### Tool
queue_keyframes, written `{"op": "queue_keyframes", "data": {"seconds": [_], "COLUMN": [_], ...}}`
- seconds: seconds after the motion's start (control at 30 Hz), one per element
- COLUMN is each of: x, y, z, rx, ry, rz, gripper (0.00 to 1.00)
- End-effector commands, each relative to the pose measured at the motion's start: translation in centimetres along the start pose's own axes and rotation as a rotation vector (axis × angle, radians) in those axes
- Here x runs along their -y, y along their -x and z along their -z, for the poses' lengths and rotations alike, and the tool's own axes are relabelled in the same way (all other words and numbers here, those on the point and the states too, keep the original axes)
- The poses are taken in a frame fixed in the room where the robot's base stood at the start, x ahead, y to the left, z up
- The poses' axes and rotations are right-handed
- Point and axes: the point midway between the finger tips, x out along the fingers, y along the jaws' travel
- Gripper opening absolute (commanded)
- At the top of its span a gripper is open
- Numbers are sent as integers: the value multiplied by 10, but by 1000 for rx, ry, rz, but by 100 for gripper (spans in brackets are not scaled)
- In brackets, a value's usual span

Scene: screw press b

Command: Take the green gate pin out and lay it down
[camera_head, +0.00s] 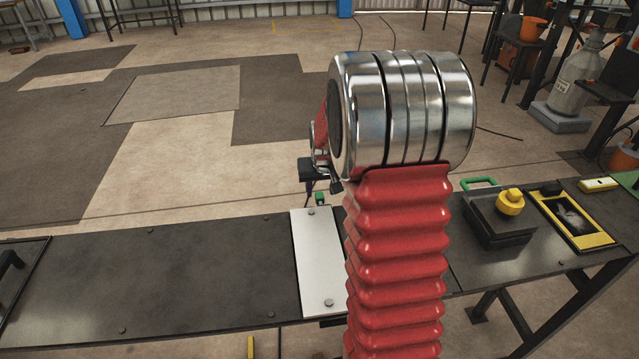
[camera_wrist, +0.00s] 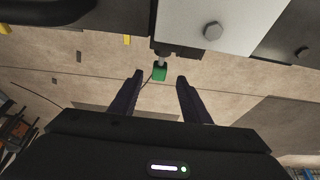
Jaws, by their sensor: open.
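The green gate pin (camera_head: 320,198) is at the far edge of the bench, by the end of a white plate (camera_head: 312,262). In the wrist view, the pin's green head (camera_wrist: 159,72) sits on a short metal shank that meets a dark block by the plate's edge. My gripper (camera_wrist: 160,78) is open and empty. Its two dark fingers stand one on each side of the green head, with a gap on both sides. Whether the tips reach past the head in depth I cannot tell. In the head view my arm hides part of the bench around it.
The dark bench top (camera_head: 190,275) is bare left of the plate. To the right stand a dark box with a yellow knob (camera_head: 510,201) and a green handle (camera_head: 479,182), and a yellow-framed panel (camera_head: 570,220). Open floor lies beyond the bench.

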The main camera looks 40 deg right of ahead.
Motion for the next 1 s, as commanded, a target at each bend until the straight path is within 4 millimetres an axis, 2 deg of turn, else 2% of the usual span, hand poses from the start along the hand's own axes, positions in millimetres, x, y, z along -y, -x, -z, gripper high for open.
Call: {"op": "queue_keyframes", "data": {"seconds": [0.2,0.4,0.77,1.0], "x": [0,0,1,1], "y": [-28,-44,-48,-47], "z": [-1,0,0,0], "rx": [3,1,0,0], "ry": [0,0,1,1], "rz": [0,0,1,1], "gripper": [43,43,43,27]}}
